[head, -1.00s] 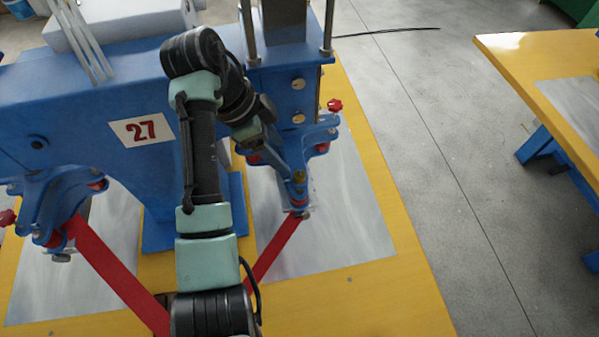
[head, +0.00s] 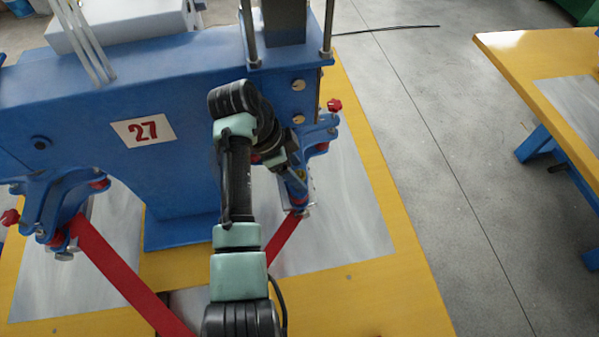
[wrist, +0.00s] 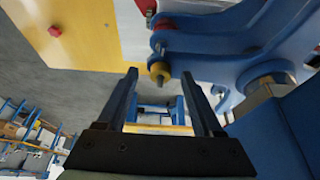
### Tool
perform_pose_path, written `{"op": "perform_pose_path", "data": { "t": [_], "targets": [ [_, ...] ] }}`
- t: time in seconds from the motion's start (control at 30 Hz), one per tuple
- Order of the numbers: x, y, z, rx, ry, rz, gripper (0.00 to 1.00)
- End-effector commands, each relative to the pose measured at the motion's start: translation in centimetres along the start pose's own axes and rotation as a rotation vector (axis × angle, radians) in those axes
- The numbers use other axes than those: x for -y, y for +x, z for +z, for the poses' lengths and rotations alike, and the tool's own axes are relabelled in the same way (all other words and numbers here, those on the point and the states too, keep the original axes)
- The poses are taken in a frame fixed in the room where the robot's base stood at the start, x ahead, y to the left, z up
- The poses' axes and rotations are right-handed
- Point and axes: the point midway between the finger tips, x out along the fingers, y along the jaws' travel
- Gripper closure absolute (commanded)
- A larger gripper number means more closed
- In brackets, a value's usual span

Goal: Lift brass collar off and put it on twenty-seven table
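The brass collar (wrist: 159,71) is a small yellow ring on a pin under a blue bracket arm in the wrist view. My gripper (wrist: 160,78) is open, its two dark fingers apart, with the collar showing between the fingertips. I cannot tell whether the fingers touch it. In the head view my gripper (head: 296,180) is at the front of the right-hand bracket, and I cannot make out the collar there. The twenty-seven table (head: 395,300) has a yellow top and carries the blue machine with the "27" sign (head: 143,130).
Grey plates (head: 345,220) lie on the tabletop on both sides of the machine. Red strips (head: 125,275) run from the brackets toward the front. The right plate has bare room. Another yellow table (head: 515,60) stands across a clear grey floor.

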Motion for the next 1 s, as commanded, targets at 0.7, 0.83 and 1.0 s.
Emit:
{"op": "perform_pose_path", "data": {
  "t": [0.7, 0.83, 1.0],
  "targets": [
    [0.0, -0.1, 0.0, 0.000, 0.000, -0.001, 1.00],
    [0.1, -0.6, -0.2, 0.000, 0.000, -0.001, 1.00],
    [0.1, -2.2, -0.9, 0.000, 0.003, -0.004, 1.00]
  ]
}}
